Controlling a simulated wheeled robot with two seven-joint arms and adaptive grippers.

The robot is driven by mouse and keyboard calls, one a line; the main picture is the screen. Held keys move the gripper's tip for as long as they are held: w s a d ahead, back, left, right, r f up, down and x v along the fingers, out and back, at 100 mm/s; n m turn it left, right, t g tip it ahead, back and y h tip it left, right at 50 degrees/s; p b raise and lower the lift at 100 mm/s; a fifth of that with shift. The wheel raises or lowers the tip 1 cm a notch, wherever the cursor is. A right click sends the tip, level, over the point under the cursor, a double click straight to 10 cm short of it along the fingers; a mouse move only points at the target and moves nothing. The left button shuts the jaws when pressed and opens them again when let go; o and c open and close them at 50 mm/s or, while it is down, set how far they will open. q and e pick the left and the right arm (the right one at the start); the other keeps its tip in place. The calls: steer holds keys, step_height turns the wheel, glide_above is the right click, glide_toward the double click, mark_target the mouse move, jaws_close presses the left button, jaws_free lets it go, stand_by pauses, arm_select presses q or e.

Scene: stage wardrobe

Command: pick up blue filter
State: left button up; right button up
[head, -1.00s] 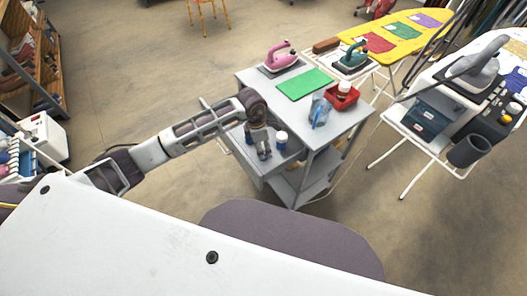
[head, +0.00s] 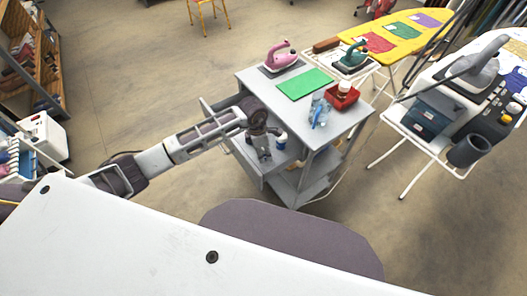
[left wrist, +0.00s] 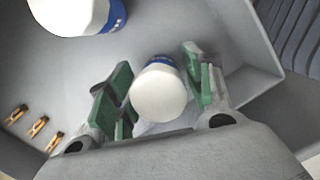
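A blue filter, white-topped with a blue band (left wrist: 158,93), stands in the open drawer (left wrist: 235,55) of the grey cart. My left gripper (left wrist: 158,88) is open, with its green-padded fingers on either side of this filter. A narrow gap shows at its left side; contact on the right cannot be told. A second white and blue piece (left wrist: 78,12) stands in the same drawer at the top left of the left wrist view. In the head view my left gripper (head: 263,154) points down into the drawer, and one white and blue piece (head: 281,138) shows to its right. The other is hidden. My right gripper is out of view.
Several wooden clips (left wrist: 38,127) lie in the drawer. The cart top (head: 325,105) holds a pink iron (head: 281,57), a green mat (head: 305,84), a clear blue bottle (head: 319,112) and a red bin (head: 343,97). Drawer walls surround the fingers.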

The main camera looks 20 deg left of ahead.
arm_select(q)
steer(key=c, duration=0.7)
steer(key=shift+r, duration=0.15)
steer(key=shift+r, duration=4.9)
